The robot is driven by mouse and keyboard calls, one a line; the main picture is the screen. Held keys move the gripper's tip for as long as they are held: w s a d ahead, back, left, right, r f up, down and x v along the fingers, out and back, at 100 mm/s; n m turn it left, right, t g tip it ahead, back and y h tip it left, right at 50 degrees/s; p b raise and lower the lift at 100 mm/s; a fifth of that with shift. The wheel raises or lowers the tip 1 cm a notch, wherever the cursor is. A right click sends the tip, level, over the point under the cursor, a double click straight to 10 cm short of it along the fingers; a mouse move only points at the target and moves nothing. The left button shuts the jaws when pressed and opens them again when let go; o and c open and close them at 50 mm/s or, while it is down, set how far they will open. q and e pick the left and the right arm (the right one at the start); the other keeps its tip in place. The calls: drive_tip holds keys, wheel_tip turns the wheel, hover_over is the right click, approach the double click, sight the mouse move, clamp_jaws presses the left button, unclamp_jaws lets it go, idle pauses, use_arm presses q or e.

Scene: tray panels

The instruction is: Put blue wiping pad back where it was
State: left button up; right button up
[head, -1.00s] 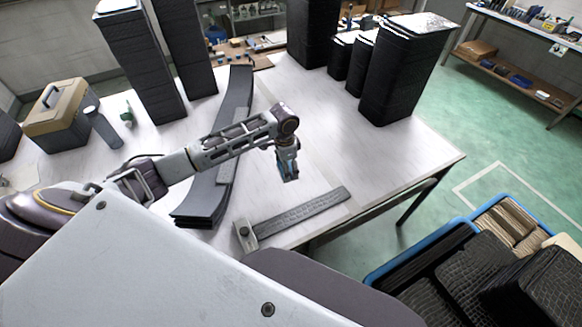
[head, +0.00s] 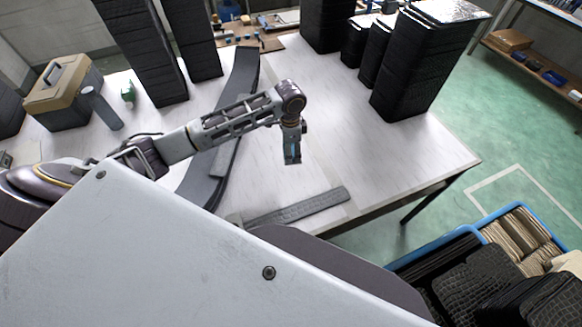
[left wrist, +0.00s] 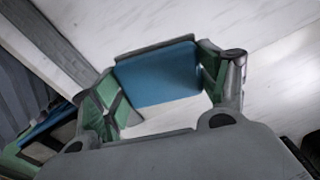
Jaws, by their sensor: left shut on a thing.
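The blue wiping pad (left wrist: 158,76) is between the fingers of my left gripper (left wrist: 155,90) in the left wrist view. The fingers are shut on it. In the head view my left gripper (head: 292,155) points down over the white table (head: 335,150), with a little blue showing at its fingers. The pad seems held above the table surface; the exact gap is hard to tell. My right gripper is not in any view.
A long dark strip stack (head: 225,135) lies left of the gripper. A textured flat bar (head: 300,207) lies near the front edge. Tall black stacks (head: 415,65) stand at the back right. A toolbox (head: 62,92) is at the left. A blue-rimmed crate (head: 435,246) stands beyond the table's right.

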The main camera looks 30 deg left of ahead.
use_arm(q)
drive_tip(key=shift+w, duration=0.1)
drive_tip(key=shift+s+a+r+m, duration=0.1)
drive_tip(key=shift+s+a+m, duration=0.15)
drive_tip(key=shift+m, duration=0.45)
hover_over(290, 171)
drive_tip(key=shift+w+f, duration=0.15)
drive_tip(key=shift+f, duration=3)
drive_tip(key=shift+f+p, duration=0.35)
drive_tip(key=shift+f, duration=1.55)
drive_tip(key=shift+f, duration=0.1)
